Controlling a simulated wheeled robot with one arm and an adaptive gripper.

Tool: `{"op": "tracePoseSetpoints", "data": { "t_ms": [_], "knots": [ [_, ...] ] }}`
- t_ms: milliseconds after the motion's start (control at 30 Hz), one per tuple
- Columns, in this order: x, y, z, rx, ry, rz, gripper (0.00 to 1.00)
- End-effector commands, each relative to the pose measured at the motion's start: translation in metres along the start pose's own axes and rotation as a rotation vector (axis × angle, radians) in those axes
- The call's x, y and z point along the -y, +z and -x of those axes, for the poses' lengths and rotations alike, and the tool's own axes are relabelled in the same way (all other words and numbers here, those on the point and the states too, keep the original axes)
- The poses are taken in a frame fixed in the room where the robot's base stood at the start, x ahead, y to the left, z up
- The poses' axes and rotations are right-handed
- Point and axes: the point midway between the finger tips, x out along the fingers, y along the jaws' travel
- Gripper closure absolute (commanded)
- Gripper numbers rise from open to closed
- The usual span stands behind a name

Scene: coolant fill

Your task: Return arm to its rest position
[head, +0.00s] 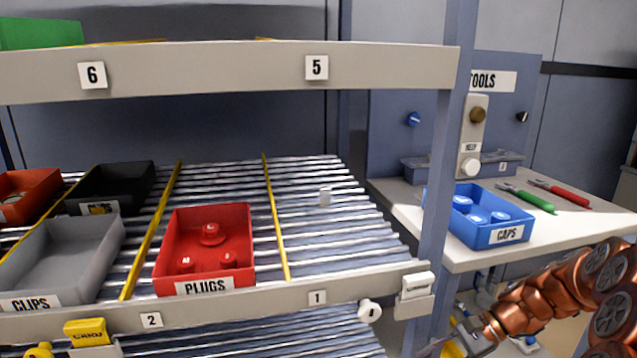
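My copper-coloured arm (545,295) reaches in from the right edge at the lower right, in front of the tool bench. It slopes down and left to my gripper (462,340), a small grey and yellowish end near the bottom edge, right of the rack post. The fingers are too small and partly cut off, so I cannot tell whether they are open or shut, or whether they hold anything.
A roller rack (370,283) fills the left, with a red PLUGS bin (204,217), a grey CLIPS bin (70,250) and a black bin (110,186). A post (441,180) separates it from the bench (590,215), which holds a blue CAPS bin (490,236) and pliers (530,198).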

Motion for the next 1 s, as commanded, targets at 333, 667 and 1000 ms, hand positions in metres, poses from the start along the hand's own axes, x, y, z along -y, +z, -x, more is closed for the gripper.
{"op": "tracePoseSetpoints", "data": {
  "t_ms": [333, 667, 1000],
  "knots": [
    [-0.028, 0.086, -0.034, -0.081, 0.245, 0.256, 0.59],
    [-0.079, 0.141, -0.049, -0.175, 0.472, 0.483, 0.59],
    [-0.143, 0.175, -0.049, -0.273, 0.692, 0.692, 0.59]
  ]
}}
